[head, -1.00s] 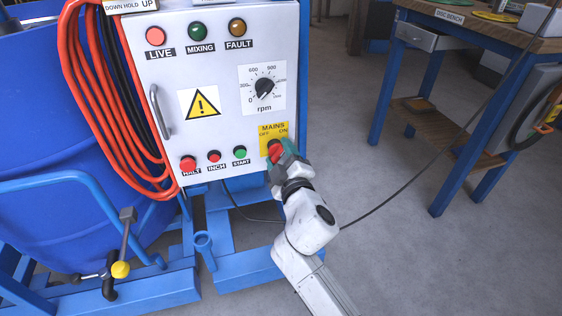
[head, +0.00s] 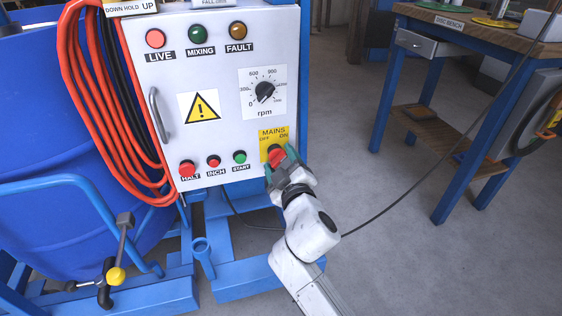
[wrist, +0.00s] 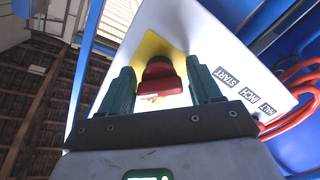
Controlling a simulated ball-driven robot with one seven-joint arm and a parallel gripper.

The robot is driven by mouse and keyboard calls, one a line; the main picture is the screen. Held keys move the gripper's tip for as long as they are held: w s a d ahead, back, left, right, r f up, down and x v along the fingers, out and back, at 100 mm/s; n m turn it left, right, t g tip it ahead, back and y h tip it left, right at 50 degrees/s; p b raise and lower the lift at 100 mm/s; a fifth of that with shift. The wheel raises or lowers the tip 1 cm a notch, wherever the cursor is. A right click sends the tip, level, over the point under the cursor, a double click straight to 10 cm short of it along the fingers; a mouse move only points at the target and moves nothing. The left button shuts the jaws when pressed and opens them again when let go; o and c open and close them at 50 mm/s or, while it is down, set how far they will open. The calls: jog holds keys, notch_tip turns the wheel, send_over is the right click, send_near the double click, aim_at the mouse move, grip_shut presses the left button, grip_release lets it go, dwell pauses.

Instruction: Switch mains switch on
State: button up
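The mains switch is a red knob (head: 275,154) on a yellow plate (head: 266,135) marked OFF and ON, at the lower right of the grey control panel (head: 215,65). The knob also shows in the wrist view (wrist: 159,82). My gripper (head: 281,163) is at the switch in the head view. In the wrist view its two green fingers (wrist: 161,92) stand on either side of the knob, with a visible gap on both sides. The gripper is open. Its fingers partly cover the lower part of the switch in the head view, and I cannot tell the exact knob position.
HALT (head: 187,169), INCH (head: 213,161) and START (head: 239,157) buttons sit left of the switch. Orange cable (head: 85,110) hangs at the panel's left. A disc bench (head: 470,40) stands right; grey floor lies between. A black cable (head: 385,207) crosses the floor.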

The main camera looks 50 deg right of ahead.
jog(key=shift+o, duration=1.1)
jog(key=shift+r, duration=0.1)
jog(key=v, duration=1)
jog(key=shift+s+a, duration=0.25)
jog(key=shift+s, duration=0.05)
